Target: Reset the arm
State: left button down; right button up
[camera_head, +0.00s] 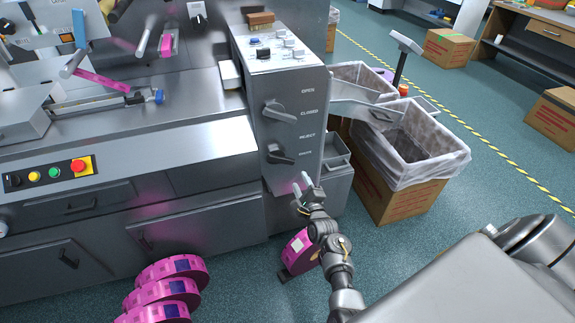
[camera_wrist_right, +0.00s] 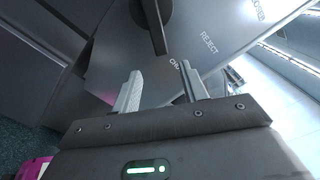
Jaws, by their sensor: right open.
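My right gripper (camera_head: 302,187) is in front of the lower part of the machine's grey control panel (camera_head: 290,125). Its two fingers are apart with nothing between them, and they also show spread in the right wrist view (camera_wrist_right: 158,78). The panel has two dark rotary handles, the upper one (camera_head: 280,113) by OPEN and CLOSED and the lower one (camera_head: 284,153) by REJECT. In the wrist view a dark handle (camera_wrist_right: 152,20) is beyond the fingers, and I see no contact with it. My left gripper is not in view.
A lined cardboard box (camera_head: 385,200) stands right of the panel. Pink film rolls (camera_head: 165,290) lie on the floor at the lower left, and another pink roll (camera_head: 298,250) is beside my right forearm. A red emergency button (camera_head: 78,166) is on the machine's front.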

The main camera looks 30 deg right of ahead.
jog(key=s+a+f+n+g+y, duration=0.1)
jog(key=s+a+f+n+g, duration=0.3)
jog(key=f+n, duration=0.4)
jog(key=s+a+f+n+g+y, duration=0.1)
jog(key=s+a+f+n+y, duration=0.15)
jog(key=s+f+n, duration=0.45)
jog(key=s+a+f+n+g, duration=0.3)
jog(key=a+f+n, duration=0.15)
jog(key=f, duration=0.65)
jog(key=s+f+n+g, duration=0.25)
jog(key=s+f, duration=0.25)
jog(key=s, duration=0.4)
jog(key=s+f+n+g, duration=0.2)
jog(key=s+f+n, duration=0.2)
jog(key=s+f, duration=0.3)
jog(key=s+d+f+n+g, duration=0.1)
jog(key=s+g, duration=0.1)
jog(key=s, duration=0.9)
jog(key=s+d+f+n+g, duration=0.1)
jog(key=s+d+g, duration=0.1)
jog(key=s, duration=0.9)
jog(key=shift+s+d+f+n, duration=0.25)
jog(key=shift+s+n, duration=0.1)
jog(key=shift+n, duration=0.05)
